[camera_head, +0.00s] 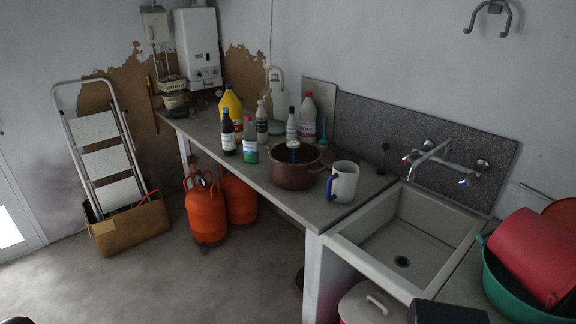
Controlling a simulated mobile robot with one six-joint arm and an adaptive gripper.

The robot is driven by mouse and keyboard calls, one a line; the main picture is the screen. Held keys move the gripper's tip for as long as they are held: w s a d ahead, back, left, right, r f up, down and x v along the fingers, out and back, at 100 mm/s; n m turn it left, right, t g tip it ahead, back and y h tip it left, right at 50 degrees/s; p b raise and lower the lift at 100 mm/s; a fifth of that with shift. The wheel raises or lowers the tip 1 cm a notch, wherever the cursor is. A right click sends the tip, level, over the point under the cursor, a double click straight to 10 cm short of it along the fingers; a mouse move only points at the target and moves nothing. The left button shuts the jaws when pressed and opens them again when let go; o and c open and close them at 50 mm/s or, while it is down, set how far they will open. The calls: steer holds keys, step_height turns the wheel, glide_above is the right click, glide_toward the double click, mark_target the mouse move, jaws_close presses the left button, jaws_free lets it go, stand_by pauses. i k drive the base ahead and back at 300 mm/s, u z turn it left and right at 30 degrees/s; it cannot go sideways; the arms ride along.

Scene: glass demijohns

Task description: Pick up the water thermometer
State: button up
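A white mug (345,182) with a blue handle stands just right of the pot. My gripper is not recognisable in this view.
Several bottles (228,132) stand left of and behind the pot on the counter (258,170). The sink (408,236) is to the right, with a green basin (497,268) and red bucket (530,255) beyond. Orange gas cylinders (206,212) stand below. The floor in front is mostly clear.

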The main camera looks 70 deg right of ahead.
mark_target(293, 144)
steer(key=z, duration=0.05)
steer(key=i, duration=2.6)
steer(key=z, duration=4)
steer(key=i, duration=0.1)
steer(key=u, duration=1.65)
